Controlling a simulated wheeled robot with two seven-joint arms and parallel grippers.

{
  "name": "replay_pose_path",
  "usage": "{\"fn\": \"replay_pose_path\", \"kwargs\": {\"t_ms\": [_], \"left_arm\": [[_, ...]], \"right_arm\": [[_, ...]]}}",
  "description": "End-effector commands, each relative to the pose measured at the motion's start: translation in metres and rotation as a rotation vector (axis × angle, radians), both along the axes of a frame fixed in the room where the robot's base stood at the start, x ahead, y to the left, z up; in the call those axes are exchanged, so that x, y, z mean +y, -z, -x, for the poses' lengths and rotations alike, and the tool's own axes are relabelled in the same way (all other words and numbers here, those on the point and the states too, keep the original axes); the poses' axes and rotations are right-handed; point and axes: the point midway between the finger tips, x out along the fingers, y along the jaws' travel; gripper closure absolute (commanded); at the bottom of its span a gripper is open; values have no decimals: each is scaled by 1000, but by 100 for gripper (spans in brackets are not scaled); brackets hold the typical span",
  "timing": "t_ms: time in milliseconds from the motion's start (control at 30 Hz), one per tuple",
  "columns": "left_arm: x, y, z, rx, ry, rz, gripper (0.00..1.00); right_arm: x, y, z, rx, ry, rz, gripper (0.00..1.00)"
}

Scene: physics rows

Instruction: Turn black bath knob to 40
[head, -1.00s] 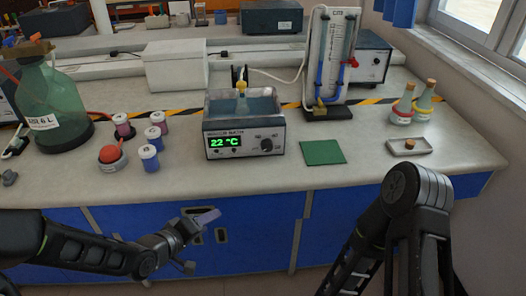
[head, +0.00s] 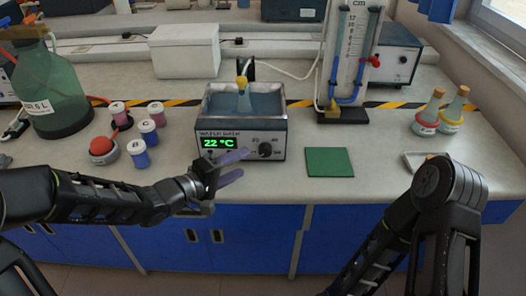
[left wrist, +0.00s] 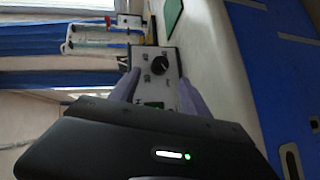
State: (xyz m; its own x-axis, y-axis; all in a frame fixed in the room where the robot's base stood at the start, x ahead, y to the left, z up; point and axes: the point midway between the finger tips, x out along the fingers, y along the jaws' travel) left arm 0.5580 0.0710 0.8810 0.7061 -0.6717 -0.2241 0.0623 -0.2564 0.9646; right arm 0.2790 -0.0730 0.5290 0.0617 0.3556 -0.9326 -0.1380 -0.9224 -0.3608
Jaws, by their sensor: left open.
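The water bath (head: 243,120) stands on the bench, its green display reading 22 °C. Its black knob (head: 265,150) is on the right of the front panel; the knob also shows in the left wrist view (left wrist: 159,65), ahead between the fingers. A flask with a yellow top (head: 243,95) sits in the bath. My left gripper (head: 240,165) is open and empty, in front of the panel, its purple fingers pointing toward the knob. It appears apart from the knob. My right arm (head: 440,200) shows at the lower right; its gripper is out of the frame.
A green mat (head: 329,162) lies right of the bath. Several lidded jars (head: 148,131) and a red-topped item (head: 103,149) stand on the left. A manometer stand (head: 350,60) is behind right. Two flasks (head: 428,113) stand near a small tray (head: 415,160) at the right.

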Motion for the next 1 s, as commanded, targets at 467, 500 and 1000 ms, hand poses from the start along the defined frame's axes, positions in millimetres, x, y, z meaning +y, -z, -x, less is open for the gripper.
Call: {"fn": "replay_pose_path", "kwargs": {"t_ms": [467,500,1000], "left_arm": [[-29,11,-29,1,3,0,45],[-34,13,-34,1,3,0,45],[-53,18,-55,1,0,-1,45]], "right_arm": [[0,8,0,-1,0,0,64],[0,9,0,-1,0,0,64],[0,10,0,-1,0,1,64]]}}
